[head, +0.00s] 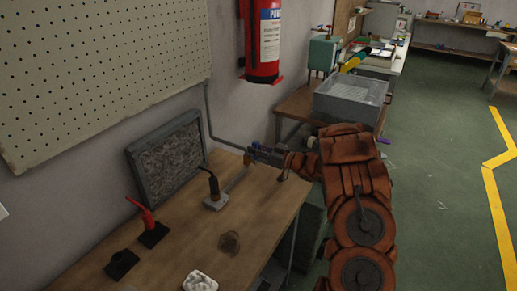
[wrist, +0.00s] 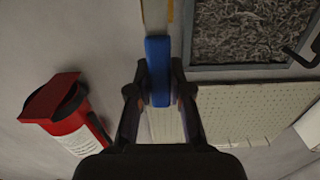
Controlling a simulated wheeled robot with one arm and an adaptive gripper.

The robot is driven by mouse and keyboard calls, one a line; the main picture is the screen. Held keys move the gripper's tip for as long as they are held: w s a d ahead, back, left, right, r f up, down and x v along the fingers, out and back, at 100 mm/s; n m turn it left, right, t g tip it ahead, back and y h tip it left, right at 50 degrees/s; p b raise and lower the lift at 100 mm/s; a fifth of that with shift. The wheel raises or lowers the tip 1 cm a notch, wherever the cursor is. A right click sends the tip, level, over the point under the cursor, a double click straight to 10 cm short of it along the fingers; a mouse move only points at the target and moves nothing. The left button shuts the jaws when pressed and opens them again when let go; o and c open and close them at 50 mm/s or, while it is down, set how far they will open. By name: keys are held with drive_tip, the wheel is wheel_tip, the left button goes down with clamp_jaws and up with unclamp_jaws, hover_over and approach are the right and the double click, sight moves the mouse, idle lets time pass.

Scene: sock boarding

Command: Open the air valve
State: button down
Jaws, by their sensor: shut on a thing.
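The air valve's blue handle (wrist: 158,58) stands upright between my gripper's fingers in the wrist view. My gripper (wrist: 158,92) is shut on this handle, one finger on each side. In the head view my gripper (head: 262,152) reaches left to the valve at the back right of the wooden bench. There the blue handle (head: 255,147) is small and partly covered by the fingers. A grey pipe (head: 224,141) runs along the wall to the valve. The valve's body is mostly hidden, and I cannot tell how far the handle is turned.
A red fire extinguisher (head: 264,45) hangs on the wall above. A framed grey mesh panel (head: 168,157) leans at the bench's back. Black-handled (head: 214,190) and red-handled (head: 150,226) tools stand on the bench (head: 262,210). A grey bin (head: 350,100) sits on another table behind.

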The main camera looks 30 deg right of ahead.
drive_tip(key=c, duration=1)
unclamp_jaws()
drive_tip(key=shift+c, duration=0.2)
drive_tip(key=shift+s+d, duration=0.1)
drive_tip(key=v, duration=1.1)
drive_tip(key=shift+s+d, duration=0.2)
drive_tip(key=shift+s, duration=0.15)
